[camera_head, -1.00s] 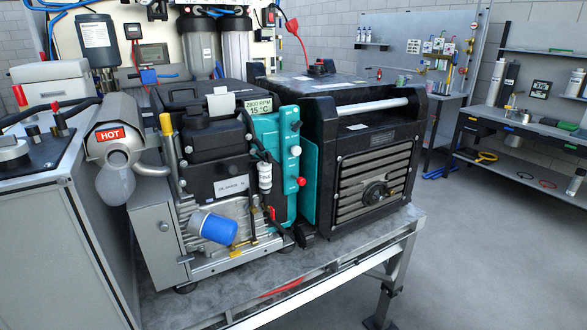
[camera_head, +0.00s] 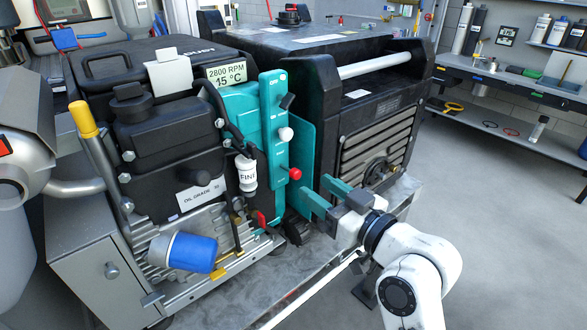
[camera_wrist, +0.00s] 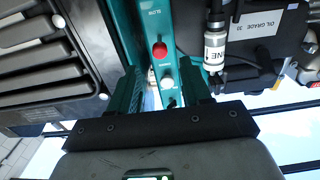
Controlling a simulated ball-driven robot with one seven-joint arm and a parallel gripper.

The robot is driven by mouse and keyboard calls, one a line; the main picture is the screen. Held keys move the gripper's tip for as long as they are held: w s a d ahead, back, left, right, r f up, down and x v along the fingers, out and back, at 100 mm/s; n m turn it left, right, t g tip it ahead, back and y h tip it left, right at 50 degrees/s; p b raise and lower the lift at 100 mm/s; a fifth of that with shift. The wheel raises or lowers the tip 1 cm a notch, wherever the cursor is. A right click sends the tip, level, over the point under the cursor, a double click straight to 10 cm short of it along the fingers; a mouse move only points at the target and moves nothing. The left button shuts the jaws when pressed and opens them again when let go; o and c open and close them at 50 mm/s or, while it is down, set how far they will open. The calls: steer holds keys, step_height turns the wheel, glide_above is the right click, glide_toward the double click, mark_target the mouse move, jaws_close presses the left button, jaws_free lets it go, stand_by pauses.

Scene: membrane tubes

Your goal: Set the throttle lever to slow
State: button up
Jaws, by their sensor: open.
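The teal control panel (camera_head: 276,135) stands upright on the engine's right side. It carries a red knob (camera_head: 295,173) low down, a white knob (camera_head: 286,134) above it and a black switch (camera_head: 287,101) near the top. In the wrist view a "SLOW" label is printed on the panel (camera_wrist: 150,25) beyond the red knob (camera_wrist: 159,50), on the side away from the white knob (camera_wrist: 168,84). The red knob appears to be the throttle lever. My gripper (camera_head: 314,191) is open and empty, just right of and below the red knob, its teal fingers pointing at the panel.
A display on the engine (camera_head: 226,75) reads 2800 RPM and 15 °C. A black generator housing (camera_head: 370,120) stands close behind my gripper. A white bottle (camera_head: 246,172), a blue filter (camera_head: 183,252) and a red valve handle (camera_head: 260,219) are left of the panel. Open floor lies at right.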

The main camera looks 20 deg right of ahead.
mark_target(298, 176)
steer(key=x, duration=0.7)
steer(key=shift+w+f+p, duration=0.1)
steer(key=shift+w+p, duration=0.1)
steer(key=shift+p, duration=0.2)
jaws_close()
